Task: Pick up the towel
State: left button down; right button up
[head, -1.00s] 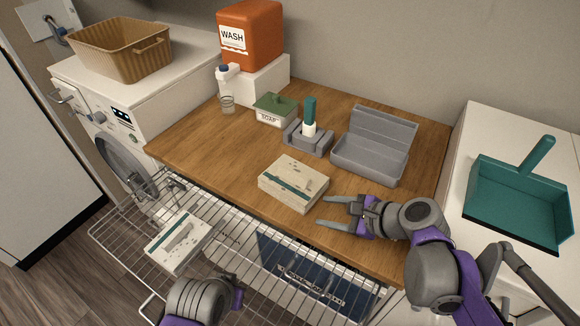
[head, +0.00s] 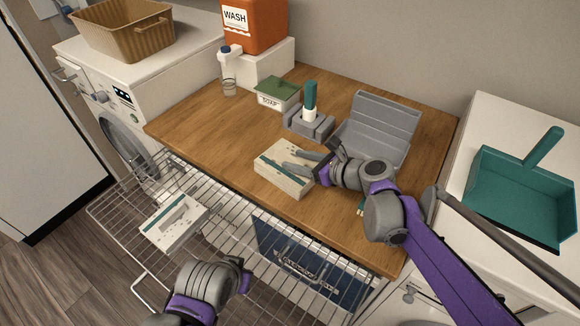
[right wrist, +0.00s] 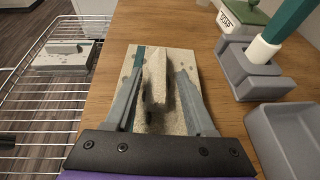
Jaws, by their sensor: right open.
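A folded cream towel (head: 272,181) with a teal stripe and dark specks lies on the wooden counter near its front edge. My right gripper (head: 287,160) is open just over it. In the right wrist view my right gripper (right wrist: 160,72) has one finger on each side of the towel's middle (right wrist: 156,72); I cannot tell whether the fingers touch it. A second, similar folded towel (head: 172,226) lies on the wire rack at the lower left, also in the right wrist view (right wrist: 63,55). My left gripper (head: 243,272) is over the rack; its jaws are unclear.
On the counter (head: 195,135) stand a grey open box (head: 385,120), a grey holder with a green-handled brush (head: 310,105), a soap box (head: 277,95) and a glass. A teal dustpan (head: 520,190) lies on the white surface at right. The counter's left part is clear.

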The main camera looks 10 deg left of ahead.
jog(key=shift+w+a+f, duration=0.3)
jog(key=shift+a, duration=0.3)
grip_shut()
